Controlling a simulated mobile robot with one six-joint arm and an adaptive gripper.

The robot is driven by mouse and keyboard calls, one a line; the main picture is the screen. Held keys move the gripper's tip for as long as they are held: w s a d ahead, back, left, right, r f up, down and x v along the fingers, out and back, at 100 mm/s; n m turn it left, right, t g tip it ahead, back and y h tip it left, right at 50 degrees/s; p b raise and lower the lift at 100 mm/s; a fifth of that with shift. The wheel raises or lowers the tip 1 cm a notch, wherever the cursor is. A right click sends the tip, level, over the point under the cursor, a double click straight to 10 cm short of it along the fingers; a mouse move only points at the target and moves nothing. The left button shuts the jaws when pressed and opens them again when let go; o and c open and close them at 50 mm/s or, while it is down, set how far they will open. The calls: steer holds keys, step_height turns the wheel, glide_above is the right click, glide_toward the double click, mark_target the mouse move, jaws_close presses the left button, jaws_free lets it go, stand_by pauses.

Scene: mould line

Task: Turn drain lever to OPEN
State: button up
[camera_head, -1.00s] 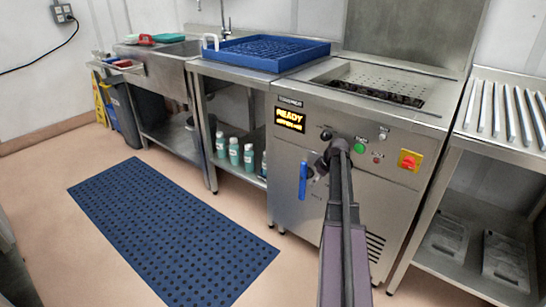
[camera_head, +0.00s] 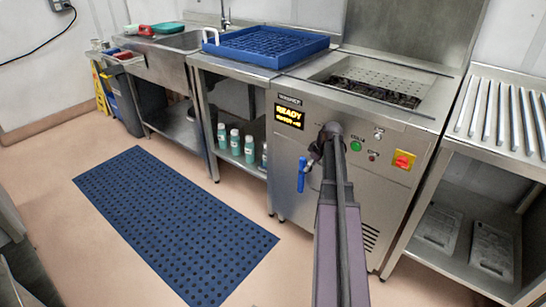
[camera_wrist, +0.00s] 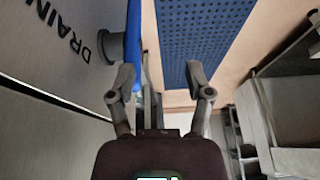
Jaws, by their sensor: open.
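The blue drain lever (camera_head: 301,174) hangs pointing down on the front panel of the steel machine (camera_head: 290,205), left of my arm. In the wrist view the lever (camera_wrist: 133,35) shows as a blue bar beside a grey round hub, near the word DRAIN on the panel. My gripper (camera_wrist: 160,76) is open and empty. Its left finger overlaps the lower end of the lever in that view; I cannot tell whether they touch. In the head view my gripper (camera_head: 323,145) is just right of and above the lever, mostly hidden by my arm.
The panel also has a lit READY display (camera_head: 289,115), a green button (camera_head: 356,146) and a red-and-yellow switch (camera_head: 403,160). A blue rack (camera_head: 265,48) stands on the counter at left. A blue mat (camera_head: 175,225) covers open floor.

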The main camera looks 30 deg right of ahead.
steer(key=a+r+g+p, duration=0.1)
steer(key=a+r+p, duration=0.3)
steer(key=a, duration=0.5)
steer(key=a+r+m+p, duration=0.1)
steer(key=a+r+p, duration=0.4)
steer(key=a, duration=0.3)
steer(key=shift+s+a+r+g+p, duration=0.3)
steer(key=shift+s+a+g+p, duration=0.05)
steer(key=shift+s+g, duration=0.1)
steer(key=shift+a, duration=0.1)
steer(key=c, duration=0.6)
steer(key=shift+s+a+m, duration=0.1)
steer(key=shift+a+m, duration=0.2)
jaws_close()
steer(key=s+a+m+g+h, duration=0.1)
steer(key=s+a, duration=0.4)
steer(key=a, duration=0.6)
steer(key=s+a+m+g, duration=0.1)
steer(key=s+a, duration=0.5)
steer(key=a, duration=0.5)
steer(key=shift+a+f+m+h, duration=0.15)
steer(key=shift+f+m+h, duration=0.15)
steer(key=shift+h, duration=0.1)
